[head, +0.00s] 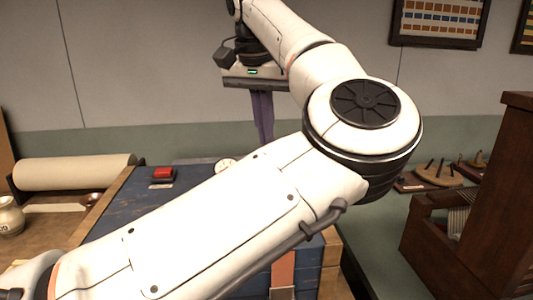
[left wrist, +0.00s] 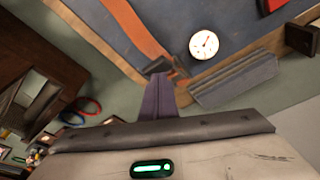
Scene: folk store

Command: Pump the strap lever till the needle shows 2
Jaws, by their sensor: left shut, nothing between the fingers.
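A white round gauge (head: 226,165) shows partly behind my arm on the blue-topped bench (head: 125,205). In the left wrist view the gauge (left wrist: 204,43) shows a red needle, but its numbers are too small to read. An orange strap (left wrist: 138,28) runs across the blue top to a dark metal piece (left wrist: 180,68) at the edge; I cannot tell whether this is the lever. My left gripper (head: 266,142) has purple fingers, shut and empty, pointing down beyond the gauge. In the left wrist view its fingertips (left wrist: 160,78) appear beside the dark piece; contact is unclear. My right gripper is out of view.
A red button (head: 163,173) sits on the bench's left part. A paper roll (head: 75,171) lies further left. A grey ribbed block (left wrist: 235,80) is near the gauge. A dark wooden cabinet (head: 478,205) stands at right. My left arm hides much of the bench.

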